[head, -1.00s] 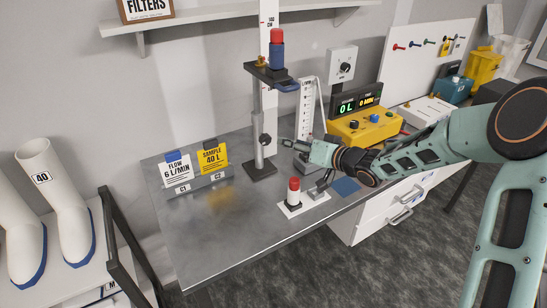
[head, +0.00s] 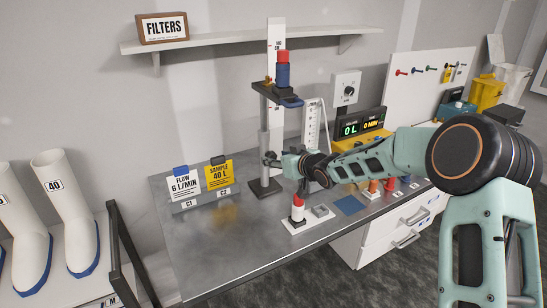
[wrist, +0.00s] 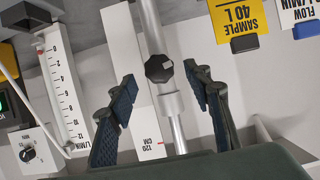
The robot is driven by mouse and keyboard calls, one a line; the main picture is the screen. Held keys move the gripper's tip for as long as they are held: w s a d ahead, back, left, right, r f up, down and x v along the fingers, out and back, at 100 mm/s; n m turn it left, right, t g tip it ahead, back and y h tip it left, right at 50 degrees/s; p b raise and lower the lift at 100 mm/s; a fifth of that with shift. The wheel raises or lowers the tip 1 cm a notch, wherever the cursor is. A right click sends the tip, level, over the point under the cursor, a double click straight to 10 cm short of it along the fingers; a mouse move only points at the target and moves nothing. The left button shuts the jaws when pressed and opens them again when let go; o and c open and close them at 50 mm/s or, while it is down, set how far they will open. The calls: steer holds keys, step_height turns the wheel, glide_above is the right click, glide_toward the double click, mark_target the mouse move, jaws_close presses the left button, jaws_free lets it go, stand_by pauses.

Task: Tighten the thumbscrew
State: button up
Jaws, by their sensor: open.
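The thumbscrew (wrist: 158,68) is a black knob with a pale mark, on the grey clamp of the stand's upright post (wrist: 150,20). In the head view the stand (head: 264,118) rises from the bench, and the thumbscrew is hard to make out beside my fingers. My gripper (wrist: 160,80) is open in the wrist view, with one dark finger to each side of the thumbscrew and a gap on both sides. In the head view my gripper (head: 274,160) reaches the post from the right at mid height.
The stand's upper platform (head: 276,94) carries a blue and red cylinder (head: 283,70). A white flow gauge (head: 314,130) and a yellow box (head: 350,143) are close by on the right. A red-topped white cylinder (head: 298,208) stands in front. Bench space is free at the left front.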

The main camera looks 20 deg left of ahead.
steer(key=shift+x, duration=1.35)
steer(key=c, duration=1.1)
steer(key=shift+p, duration=0.3)
steer(key=shift+c, duration=0.2)
